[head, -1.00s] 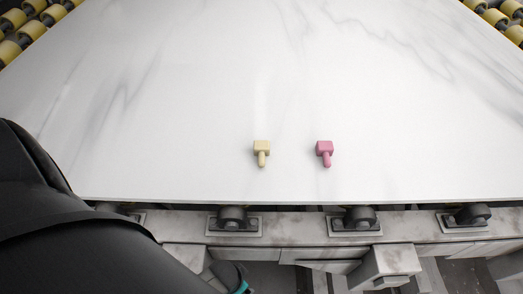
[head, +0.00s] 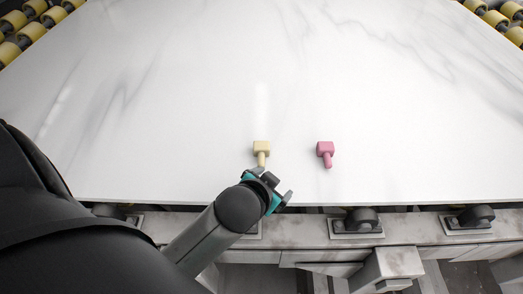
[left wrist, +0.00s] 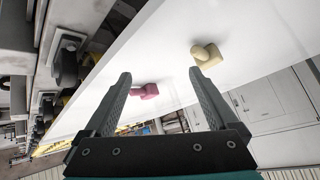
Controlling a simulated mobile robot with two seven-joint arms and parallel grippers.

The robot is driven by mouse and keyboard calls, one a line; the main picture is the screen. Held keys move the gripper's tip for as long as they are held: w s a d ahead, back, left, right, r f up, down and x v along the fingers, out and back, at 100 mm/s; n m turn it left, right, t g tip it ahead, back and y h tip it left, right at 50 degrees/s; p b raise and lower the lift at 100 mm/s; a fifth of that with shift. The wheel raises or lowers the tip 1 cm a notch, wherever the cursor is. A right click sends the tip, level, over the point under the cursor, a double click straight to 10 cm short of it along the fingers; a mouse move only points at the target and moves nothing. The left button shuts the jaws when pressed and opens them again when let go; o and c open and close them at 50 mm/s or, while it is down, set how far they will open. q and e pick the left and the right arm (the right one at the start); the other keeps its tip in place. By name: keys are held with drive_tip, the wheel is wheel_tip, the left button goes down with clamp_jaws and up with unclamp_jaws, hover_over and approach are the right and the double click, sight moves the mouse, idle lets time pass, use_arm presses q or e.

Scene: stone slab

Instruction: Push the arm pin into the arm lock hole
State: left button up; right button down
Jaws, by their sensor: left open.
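A pale yellow pin (head: 261,147), a square block with a rounded peg, lies on the white stone slab (head: 400,100) near its front edge. A pink pin (head: 325,149) of the same shape lies to its right. Both pegs point toward the front edge. My left gripper (head: 274,183) is open and empty at the slab's front edge, close to the yellow peg's tip. In the left wrist view the yellow pin (left wrist: 207,55) is beyond the right finger, and the pink pin (left wrist: 147,90) shows between the fingers. I cannot identify an arm lock hole. My right gripper is out of view.
A metal frame with dark rollers (head: 355,221) runs along the slab's front edge. Yellow rollers (head: 35,8) show at the back corners. The slab is otherwise clear. White cabinets (left wrist: 265,105) stand in the left wrist view's background.

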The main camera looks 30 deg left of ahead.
use_arm(q)
drive_tip(key=w+d+r+m+t+h, duration=0.25)
drive_tip(key=w+r+t, duration=0.25)
drive_tip(key=w+r, duration=0.3)
drive_tip(key=w+d+r+m+t+h, duration=0.2)
drive_tip(key=w+d+r+m+t, duration=0.25)
drive_tip(key=r, duration=0.55)
drive_tip(key=d+r+m+g+h, duration=0.5)
drive_tip(key=d+m+g+h, duration=0.5)
drive_tip(key=m+h, duration=0.6)
drive_tip(key=m+g+y+b, duration=0.3)
drive_tip(key=g+y, duration=0.6)
drive_tip(key=y, duration=1)
hover_over(261, 147)
drive_tip(key=p, duration=0.1)
drive_tip(key=shift+m+t, duration=0.25)
drive_tip(key=shift+m, duration=0.35)
drive_tip(key=f, duration=1.9)
drive_tip(key=shift+w+a+f, duration=0.2)
drive_tip(key=shift+a+f, duration=0.2)
drive_tip(key=shift+s+d+f+b, duration=0.1)
drive_tip(key=shift+d+f+b, duration=0.1)
drive_tip(key=shift+f, duration=1.3)
drive_tip(key=shift+s+d+f+b, duration=0.1)
drive_tip(key=shift+d+f+b, duration=0.1)
drive_tip(key=shift+f, duration=1.3)
drive_tip(key=shift+w+r, duration=0.1)
clamp_jaws()
